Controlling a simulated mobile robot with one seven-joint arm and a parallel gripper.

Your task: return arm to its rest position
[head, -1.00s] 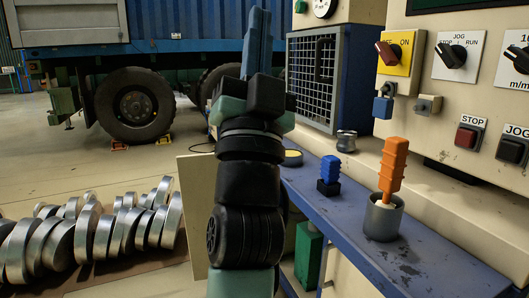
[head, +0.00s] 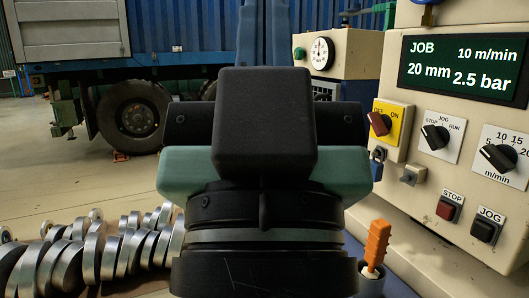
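My arm fills the middle of the head view, with a large black block, teal side pieces and a ribbed black joint close to the camera. My gripper (head: 264,32) points up and away behind the black block. Only slim blue-grey parts of it show above the block, against the blue container. The block hides the rest, so I cannot tell how far apart the fingers are. Nothing held shows.
Several shiny metal coils (head: 90,255) lie at lower left. At right stands a cream control panel (head: 415,205) with a lit display (head: 463,66). An orange-handled tool (head: 377,243) stands in a grey cup (head: 371,281) close to my arm. A truck wheel (head: 133,116) is far behind.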

